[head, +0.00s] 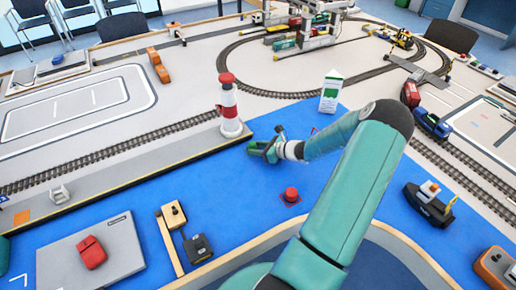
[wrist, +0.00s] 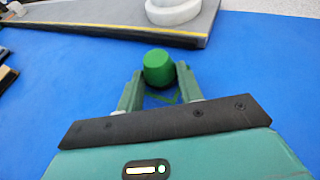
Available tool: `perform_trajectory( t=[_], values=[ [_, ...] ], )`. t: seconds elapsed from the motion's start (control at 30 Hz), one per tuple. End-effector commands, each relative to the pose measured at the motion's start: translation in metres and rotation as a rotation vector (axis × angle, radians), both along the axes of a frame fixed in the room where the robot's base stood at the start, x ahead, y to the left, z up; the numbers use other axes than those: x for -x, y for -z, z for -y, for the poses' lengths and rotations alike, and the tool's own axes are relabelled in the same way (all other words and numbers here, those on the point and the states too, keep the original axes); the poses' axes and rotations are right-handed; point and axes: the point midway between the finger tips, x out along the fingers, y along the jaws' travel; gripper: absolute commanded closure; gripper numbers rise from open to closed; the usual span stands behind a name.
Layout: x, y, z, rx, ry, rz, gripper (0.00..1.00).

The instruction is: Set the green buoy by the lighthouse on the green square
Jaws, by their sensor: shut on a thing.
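The green buoy (wrist: 158,67) sits between the two fingers of my gripper (wrist: 160,88) in the wrist view, with a dark base under its green top. My gripper is shut on it. A green square outline (wrist: 165,97) shows on the blue surface just below the buoy; whether the buoy touches the surface I cannot tell. In the head view my gripper (head: 266,150) is low over the blue mat, and the buoy is mostly hidden by it. The red and white lighthouse (head: 229,105) stands on the grey quay just behind and left; its white base (wrist: 172,10) shows at the top of the wrist view.
A red buoy (head: 291,194) stands on a red square to the right of my gripper. The grey quay (head: 150,160) edges the blue mat. A black boat (head: 429,204) is at the right. Blue mat around the gripper is mostly clear.

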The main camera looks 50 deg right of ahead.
Motion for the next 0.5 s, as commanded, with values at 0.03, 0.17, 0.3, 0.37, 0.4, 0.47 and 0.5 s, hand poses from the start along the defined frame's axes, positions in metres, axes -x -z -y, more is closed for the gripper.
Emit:
perform_trajectory(
  t=[0.03, 0.17, 0.3, 0.37, 0.4, 0.47, 0.5],
  values=[
    [-0.0001, -0.0005, 0.0000, 0.000, 0.000, 0.000, 0.87],
    [0.0000, 0.0008, -0.0003, 0.000, -0.001, 0.000, 0.87],
    [0.0000, 0.0024, -0.0003, -0.001, -0.001, 0.000, 0.50],
    [0.0001, 0.0023, -0.0004, -0.001, -0.001, 0.000, 0.42],
    [0.0001, 0.0023, -0.0004, -0.001, -0.001, 0.000, 0.42],
    [0.0001, 0.0023, -0.0004, -0.001, -0.001, 0.000, 0.42],
    [0.0001, 0.0023, -0.0004, -0.001, -0.001, 0.000, 0.42]
  ],
)
